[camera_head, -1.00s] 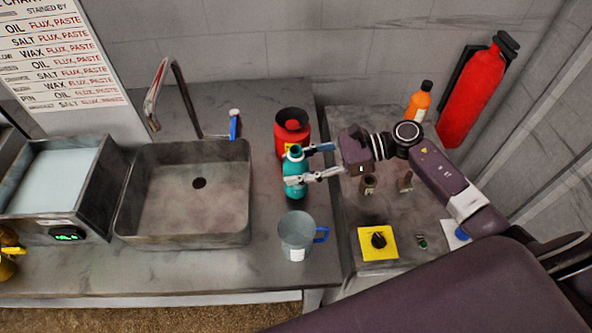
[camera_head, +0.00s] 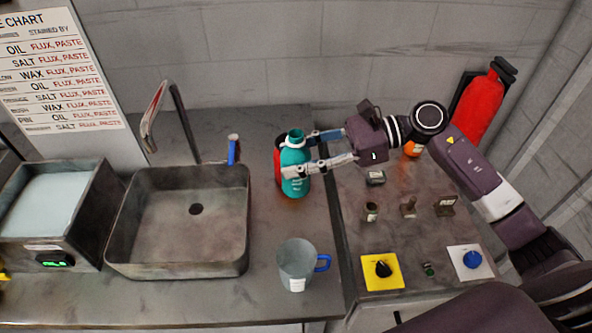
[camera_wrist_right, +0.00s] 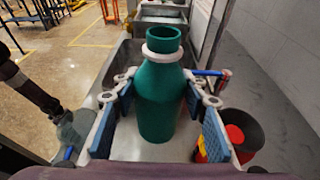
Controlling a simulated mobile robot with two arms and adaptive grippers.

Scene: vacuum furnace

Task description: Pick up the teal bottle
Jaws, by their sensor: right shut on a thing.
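The teal bottle (camera_head: 295,172) has a white neck ring and an open top. My right gripper (camera_head: 305,154) is shut on it, with a finger on either side below the neck. The bottle is upright and appears raised above the counter, hiding most of a red container (camera_head: 277,160) behind it. In the right wrist view the bottle (camera_wrist_right: 160,95) stands between the blue finger pads of the gripper (camera_wrist_right: 160,110). My left gripper does not show.
A grey jug with a blue handle (camera_head: 296,262) stands in front of the bottle. A sink (camera_head: 180,250) with a faucet is to the left. Knob panels (camera_head: 380,285), small fittings and an orange bottle (camera_head: 412,149) are on the right surface.

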